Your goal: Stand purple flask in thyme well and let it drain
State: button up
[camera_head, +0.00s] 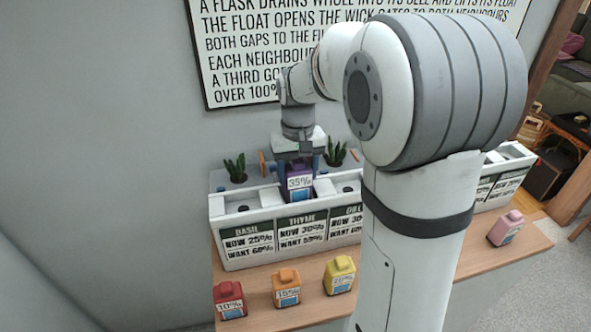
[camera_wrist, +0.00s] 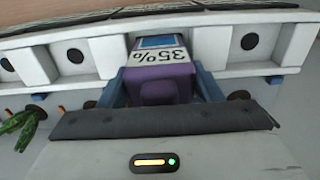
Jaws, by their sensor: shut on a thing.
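The purple flask (camera_head: 299,184) has a white 35% label and stands upright at the thyme position of the white planter (camera_head: 236,222). My gripper (camera_head: 300,165) reaches down from above, shut on the flask. In the wrist view the blue fingers flank the purple flask (camera_wrist: 160,83) on both sides.
Red (camera_head: 229,299), orange (camera_head: 286,287) and yellow (camera_head: 339,275) flasks stand on the wooden ledge (camera_head: 262,318) in front. A pink flask (camera_head: 505,228) stands farther right. Potted plants (camera_head: 235,168) are behind the planter. My arm hides the planter's middle.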

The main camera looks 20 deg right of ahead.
jog(key=o, duration=1.1)
jog(key=shift+f, duration=0.1)
